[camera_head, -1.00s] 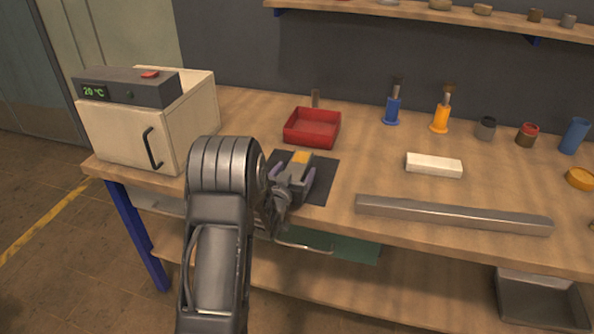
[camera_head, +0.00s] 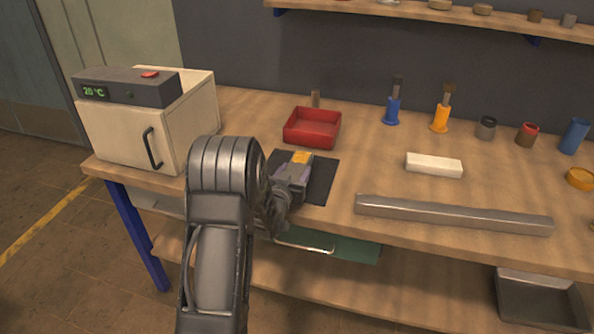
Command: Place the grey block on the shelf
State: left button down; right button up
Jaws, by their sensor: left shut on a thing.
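The grey block (camera_head: 298,168), with a yellow patch at its far end, is on the dark mat (camera_head: 325,181) near the table's front edge. My left gripper (camera_head: 293,174) is shut on it, with purple-tinted fingers at its sides. The gripper and wrist hide the block's near end and underside. I cannot tell whether the block still touches the mat. The wooden wall shelf (camera_head: 400,10) runs along the top right, with several small items on it. A lower wooden shelf (camera_head: 330,288) lies under the table. My right gripper is not in view.
A red tray (camera_head: 312,143) stands just behind the mat. A white oven-like box (camera_head: 150,135) is at the left. A long grey bar (camera_head: 450,215) and a white block (camera_head: 434,166) lie to the right. Several brushes and pots stand at the back right.

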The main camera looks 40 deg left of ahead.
aim_at(295, 170)
pick_arm(q)
jog(key=shift+r, duration=0.1)
notch_tip(295, 170, up, 10)
jog(key=shift+f, duration=0.1)
dwell(0.5)
dwell(0.4)
jog(key=s+d+f+m+h+p, duration=0.1)
jog(key=s+d+m+h, duration=0.1)
jog(key=d, duration=1.2)
jog(key=s+d+f+m+t+h+p, duration=0.1)
jog(key=s+d+h, duration=0.2)
jog(key=d, duration=1.2)
jog(key=shift+s+f+m+p, duration=0.2)
jog(key=shift+s+m+p, duration=0.2)
jog(key=shift+s, duration=0.8)
